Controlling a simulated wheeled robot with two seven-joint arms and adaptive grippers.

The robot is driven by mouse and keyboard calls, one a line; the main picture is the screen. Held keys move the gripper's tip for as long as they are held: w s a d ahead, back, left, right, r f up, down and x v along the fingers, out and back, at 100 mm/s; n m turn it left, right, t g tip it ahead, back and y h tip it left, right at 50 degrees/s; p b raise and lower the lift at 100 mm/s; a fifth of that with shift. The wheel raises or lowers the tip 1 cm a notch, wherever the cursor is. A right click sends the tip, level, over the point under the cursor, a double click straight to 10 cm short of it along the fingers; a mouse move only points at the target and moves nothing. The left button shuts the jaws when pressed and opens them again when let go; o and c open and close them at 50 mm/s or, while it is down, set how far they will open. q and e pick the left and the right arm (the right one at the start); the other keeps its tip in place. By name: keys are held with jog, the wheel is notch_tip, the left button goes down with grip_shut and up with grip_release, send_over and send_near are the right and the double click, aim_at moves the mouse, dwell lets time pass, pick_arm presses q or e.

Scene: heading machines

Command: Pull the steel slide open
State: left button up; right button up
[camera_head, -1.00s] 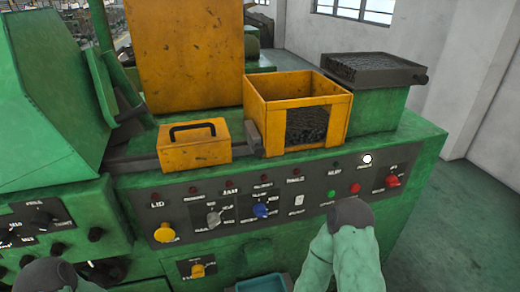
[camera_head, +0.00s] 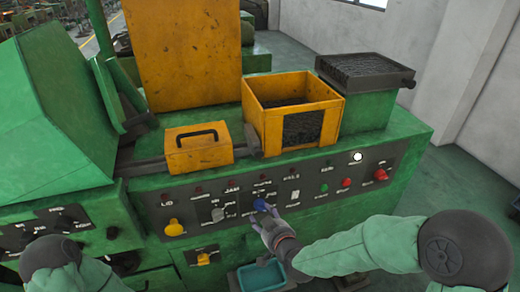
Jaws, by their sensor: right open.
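A grey metal bar (camera_head: 138,165) runs along the machine top, behind and beside a yellow cover (camera_head: 199,148) with a black handle (camera_head: 197,135). It may be the steel slide; I cannot tell for sure. The bar's right end meets a grey block beside an open yellow bin (camera_head: 295,103). My right gripper (camera_head: 259,216) is open and empty in front of the control panel, just below the blue knob (camera_head: 261,204). It is well below the cover and bar, apart from both. My left arm shows at the bottom left; its gripper is out of view.
The panel (camera_head: 330,172) carries several knobs and buttons, including a yellow knob (camera_head: 174,228) and a red one (camera_head: 381,175). A dark tray (camera_head: 364,66) sits on a green block at the right. A teal bin (camera_head: 261,275) stands below. Floor at the right is clear.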

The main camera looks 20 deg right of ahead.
aim_at(260, 155)
notch_tip(260, 155, up, 17)
jog(key=d+t+h+p, duration=0.1)
jog(key=t+p, duration=0.2)
jog(key=t, duration=0.2)
jog(key=w+b, duration=0.1)
jog(key=w, duration=0.8)
jog(key=shift+w+d, duration=0.1)
jog(key=shift+w, duration=0.3)
grip_shut()
jog(key=shift+r, duration=0.1)
